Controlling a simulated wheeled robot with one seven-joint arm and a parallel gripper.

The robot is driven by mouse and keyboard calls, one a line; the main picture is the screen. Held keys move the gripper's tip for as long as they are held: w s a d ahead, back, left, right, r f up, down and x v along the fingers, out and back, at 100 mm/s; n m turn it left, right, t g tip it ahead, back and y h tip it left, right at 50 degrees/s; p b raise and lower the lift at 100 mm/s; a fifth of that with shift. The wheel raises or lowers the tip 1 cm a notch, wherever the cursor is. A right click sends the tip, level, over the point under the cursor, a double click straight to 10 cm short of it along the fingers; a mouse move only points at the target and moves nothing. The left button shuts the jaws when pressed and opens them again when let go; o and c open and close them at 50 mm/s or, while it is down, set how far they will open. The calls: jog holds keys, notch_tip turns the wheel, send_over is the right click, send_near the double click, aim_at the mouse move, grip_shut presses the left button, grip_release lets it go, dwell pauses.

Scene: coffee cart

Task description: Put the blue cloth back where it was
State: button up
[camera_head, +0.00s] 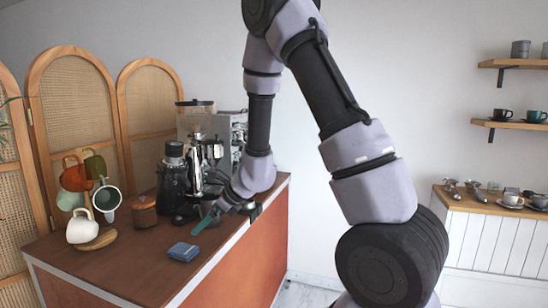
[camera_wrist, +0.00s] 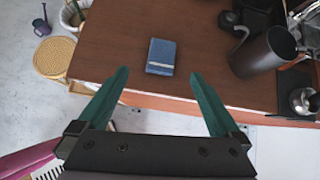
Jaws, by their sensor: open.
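The blue cloth (camera_head: 183,252) lies folded flat on the brown cart top, near its front edge. In the wrist view the blue cloth (camera_wrist: 161,56) is a small rectangle beyond and between my fingertips, with a paler band near one end. My gripper (camera_wrist: 158,78) is open and empty, its two green fingers spread apart. In the head view my gripper (camera_head: 207,221) is above the cart's front edge, to the right of the cloth and apart from it. Part of it is hidden by my arm.
A mug tree with several mugs (camera_head: 82,229) stands left on the cart top (camera_head: 120,265). A brown lidded jar (camera_head: 144,212), a black grinder (camera_head: 173,180) and a coffee machine (camera_head: 225,130) stand behind. In the wrist view a dark pitcher (camera_wrist: 268,52) is to the right. The wood around the cloth is clear.

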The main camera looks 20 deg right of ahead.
jog(key=s+d+r+n, duration=0.1)
jog(key=s+r+n, duration=0.25)
jog(key=r, duration=0.35)
jog(key=s+d+r+n+g+y, duration=0.1)
jog(key=s+d+r+n, duration=0.1)
jog(key=r+n, duration=0.3)
jog(key=s+d+r+n, duration=0.1)
jog(key=s+r+n, duration=0.15)
jog(key=r, duration=0.55)
jog(key=s+d+r+n+t+h, duration=0.1)
jog(key=s+d+r+n+h, duration=0.2)
jog(key=s+d, duration=0.3)
jog(key=s+d+r+n+t+h, duration=0.2)
jog(key=s+d+n, duration=0.4)
jog(key=d, duration=0.3)
notch_tip(320, 180, up, 3)
jog(key=shift+s+d+f+h, duration=0.1)
jog(key=shift+s+d+h, duration=0.15)
jog(key=shift+s+h, duration=0.4)
